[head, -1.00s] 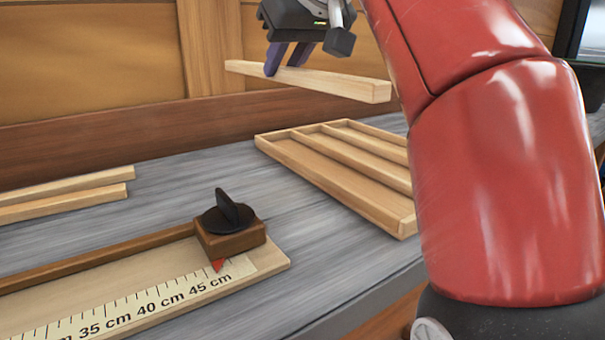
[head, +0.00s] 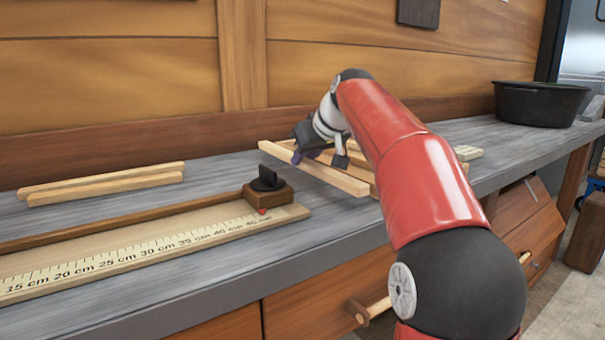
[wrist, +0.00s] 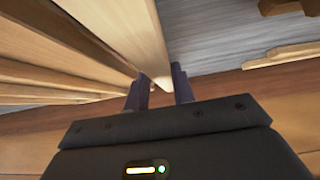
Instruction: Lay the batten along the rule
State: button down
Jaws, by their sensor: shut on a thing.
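My gripper (head: 299,157) is shut on a pale wooden batten (head: 340,180), gripping it toward its far end. The batten is held over or in front of the divided wooden tray (head: 361,158), which it and my arm partly hide; I cannot tell the gap. In the wrist view the batten (wrist: 128,35) runs out from between the fingers of my gripper (wrist: 160,90). The rule (head: 150,252), a board marked in cm, lies on the bench to the left. A brown stop block (head: 268,197) with a black knob and red pointer sits near its right end.
Two more battens (head: 105,186) lie on the bench at the back left. A black tub (head: 540,103) stands at the far right. A wooden wall closes the back. Bare grey bench shows between the rule and the loose battens.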

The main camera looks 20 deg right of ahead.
notch_tip(320, 180, down, 3)
jog(key=shift+r+b, duration=0.1)
jog(key=shift+b, duration=0.75)
jog(key=shift+r, duration=0.15)
jog(key=c, duration=1.2)
grip_release()
jog(key=shift+o, duration=0.2)
